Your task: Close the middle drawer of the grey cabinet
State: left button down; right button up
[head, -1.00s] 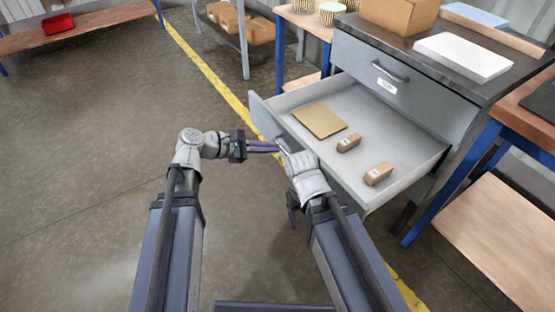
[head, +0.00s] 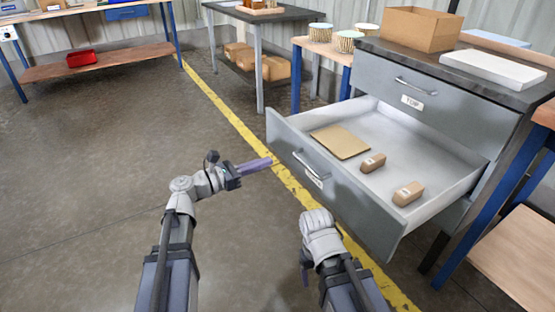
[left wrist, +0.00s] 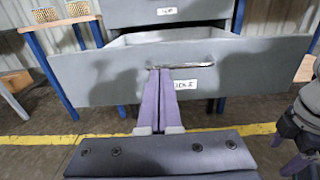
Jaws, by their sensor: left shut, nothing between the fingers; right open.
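The middle drawer of the grey cabinet stands far open; its front (head: 345,190) has a bar handle (head: 310,166) and a label. In the left wrist view, the drawer front (left wrist: 100,85) fills the middle, with the handle (left wrist: 195,65) near the fingertips. My left gripper (head: 270,162) is shut and empty, pointing at the drawer front near its left end; I cannot tell if it touches. It also shows in the left wrist view (left wrist: 160,72). My right gripper (head: 304,272) is low in front of the drawer, apart from it, its fingers mostly hidden by the wrist.
Inside the drawer lie a tan flat piece (head: 340,142) and two small brown boxes (head: 373,163). The closed top drawer (head: 440,105) is above. A wooden bench (head: 515,240) stands close on the right. The floor at left is clear.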

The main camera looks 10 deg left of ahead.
aim_at(309, 147)
pick_arm(q)
jog(key=x, duration=1.2)
jog(key=shift+w+d, duration=0.2)
jog(key=shift+d, duration=0.1)
